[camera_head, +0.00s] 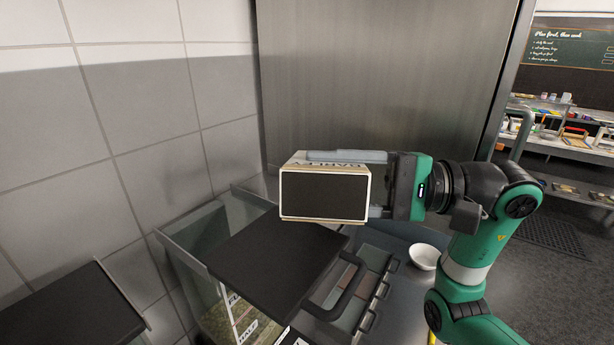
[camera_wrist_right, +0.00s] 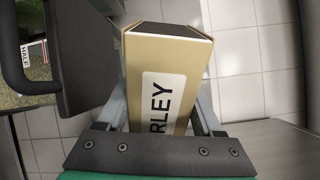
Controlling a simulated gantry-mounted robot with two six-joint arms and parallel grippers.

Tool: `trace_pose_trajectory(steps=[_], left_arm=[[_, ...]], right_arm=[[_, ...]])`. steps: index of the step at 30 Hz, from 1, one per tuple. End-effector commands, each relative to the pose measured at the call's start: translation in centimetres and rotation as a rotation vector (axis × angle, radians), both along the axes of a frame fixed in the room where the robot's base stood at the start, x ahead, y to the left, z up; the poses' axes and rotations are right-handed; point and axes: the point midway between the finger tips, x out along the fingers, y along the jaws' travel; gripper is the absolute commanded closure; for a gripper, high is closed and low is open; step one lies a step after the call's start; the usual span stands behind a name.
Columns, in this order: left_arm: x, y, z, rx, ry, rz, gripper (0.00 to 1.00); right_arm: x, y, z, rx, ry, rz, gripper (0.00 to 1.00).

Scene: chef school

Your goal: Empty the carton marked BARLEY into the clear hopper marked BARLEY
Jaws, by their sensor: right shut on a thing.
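A tan carton (camera_head: 325,194) is held on its side in the air in the head view, its dark end facing the camera. Part of its BARLEY label shows on its upper side, and "RLEY" reads on the carton (camera_wrist_right: 160,70) in the wrist view. My right gripper (camera_head: 375,185) is shut on it, one finger above and one below. Below and left of it is a clear-walled hopper (camera_head: 190,245) with a black lid (camera_head: 275,262). Marks like "FULL" and "HALF" show on its front, with greenish-brown contents behind. No BARLEY name is readable on it. My left gripper is out of view.
A black handle (camera_head: 345,295) sticks out right of the lid. A second dark lid (camera_head: 70,312) is at lower left. A white bowl (camera_head: 424,256) stands on the metal counter to the right. The tiled wall (camera_head: 160,140) closes the left, and a metal panel (camera_head: 390,80) rises behind.

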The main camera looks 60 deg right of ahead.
Motion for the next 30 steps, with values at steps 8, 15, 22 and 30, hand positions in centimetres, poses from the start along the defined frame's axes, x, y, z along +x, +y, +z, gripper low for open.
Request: trace_pose_trajectory(steps=[8, 15, 22, 30], left_arm=[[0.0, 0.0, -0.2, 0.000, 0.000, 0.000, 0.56], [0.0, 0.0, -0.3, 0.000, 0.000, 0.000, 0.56], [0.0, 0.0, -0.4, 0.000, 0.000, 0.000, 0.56], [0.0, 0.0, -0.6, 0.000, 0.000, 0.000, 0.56]], right_arm=[[-3.3, -0.1, 0.1, 0.003, 0.001, -0.003, 1.00], [-6.1, -0.1, 0.2, 0.009, 0.005, -0.003, 1.00], [-8.7, -0.1, 0.2, 0.013, 0.008, -0.004, 1.00], [-11.7, 0.0, -0.3, 0.088, 0.050, -0.003, 1.00]])
